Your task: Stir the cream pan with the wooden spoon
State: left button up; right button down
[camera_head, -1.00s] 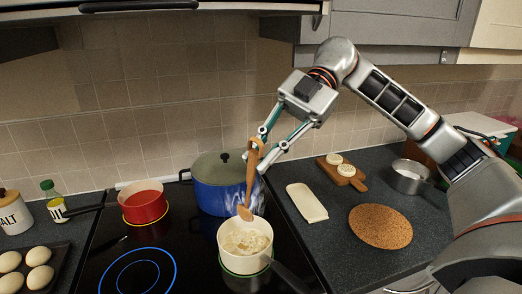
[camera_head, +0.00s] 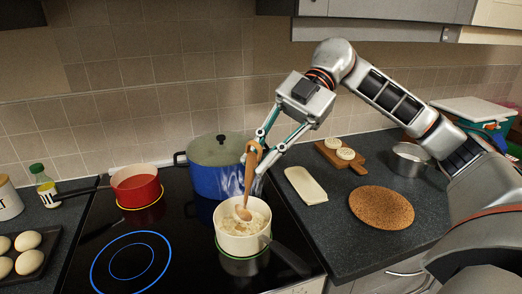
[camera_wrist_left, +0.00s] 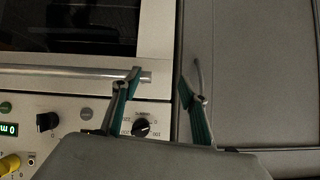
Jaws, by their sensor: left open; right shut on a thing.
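The cream pan (camera_head: 240,243) stands on the hob at the front right, with pale lumpy contents and a dark handle pointing to the lower right. My right gripper (camera_head: 254,160) is shut on the wooden spoon (camera_head: 248,182) by its upper handle, above the pan. The spoon slants down, and its bowl is inside the pan's rim at the contents; how deep it sits I cannot tell. My left gripper (camera_wrist_left: 160,84) shows only in the left wrist view, open and empty, in front of the oven front.
A blue pot (camera_head: 214,179) stands close behind the cream pan. A red pan (camera_head: 136,188) is at the back left. The front left ring (camera_head: 131,262) is bare. A cork mat (camera_head: 381,210), a white slab (camera_head: 305,185) and a wooden board (camera_head: 328,153) lie on the right counter.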

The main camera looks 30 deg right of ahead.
jog(key=f, duration=0.1)
jog(key=w+f, duration=0.1)
jog(key=f+b, duration=0.1)
jog(key=f, duration=0.1)
jog(key=shift+w+d+f, duration=0.1)
jog(key=shift+w+d, duration=0.1)
jog(key=shift+w, duration=0.2)
dwell(0.4)
